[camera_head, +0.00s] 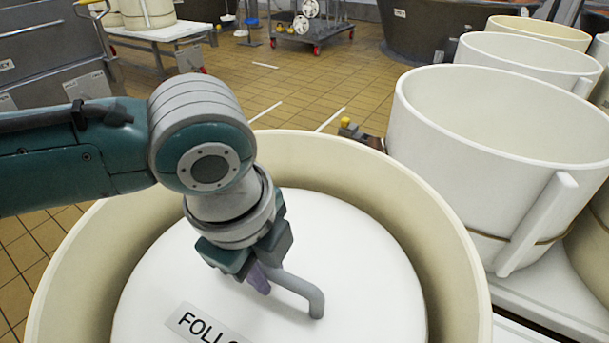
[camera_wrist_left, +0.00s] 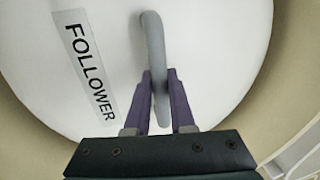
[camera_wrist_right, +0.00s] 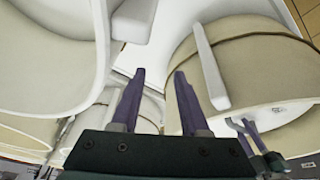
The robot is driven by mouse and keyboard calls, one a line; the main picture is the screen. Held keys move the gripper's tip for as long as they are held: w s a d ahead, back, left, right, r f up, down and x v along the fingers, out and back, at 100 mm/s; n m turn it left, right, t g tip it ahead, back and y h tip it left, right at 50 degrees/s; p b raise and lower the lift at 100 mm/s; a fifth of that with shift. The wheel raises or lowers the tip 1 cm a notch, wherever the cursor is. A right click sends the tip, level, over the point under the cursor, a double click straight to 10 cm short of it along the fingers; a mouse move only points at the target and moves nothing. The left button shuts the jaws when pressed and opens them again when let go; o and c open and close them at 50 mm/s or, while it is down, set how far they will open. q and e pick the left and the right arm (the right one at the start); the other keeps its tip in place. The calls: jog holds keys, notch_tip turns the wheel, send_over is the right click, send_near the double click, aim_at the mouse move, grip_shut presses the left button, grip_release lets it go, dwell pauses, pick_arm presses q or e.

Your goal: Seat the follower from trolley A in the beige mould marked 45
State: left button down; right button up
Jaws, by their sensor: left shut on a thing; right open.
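The follower (camera_head: 350,262) is a white disc with a grey bar handle (camera_head: 303,290) and a "FOLLOWER" label (camera_wrist_left: 86,62). It lies inside the round beige mould (camera_head: 455,262), below the rim, with a gap to the wall visible around it. No number 45 shows on the mould. My left gripper (camera_head: 262,275) is shut on the follower's handle; in the left wrist view its purple fingers (camera_wrist_left: 160,98) stand on both sides of the bar. My right gripper (camera_wrist_right: 158,88) shows only in its wrist view, open and empty, among white and beige moulds.
Several more moulds, such as a large white one (camera_head: 500,110) with a side bar, stand at the right. A white trolley (camera_head: 165,32) with beige moulds and a small wheeled rack (camera_head: 312,32) stand at the back.

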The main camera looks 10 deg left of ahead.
pick_arm(q)
jog(key=shift+w+f+b, duration=0.1)
jog(key=shift+f+b, duration=0.2)
jog(key=shift+f, duration=0.1)
dwell(0.4)
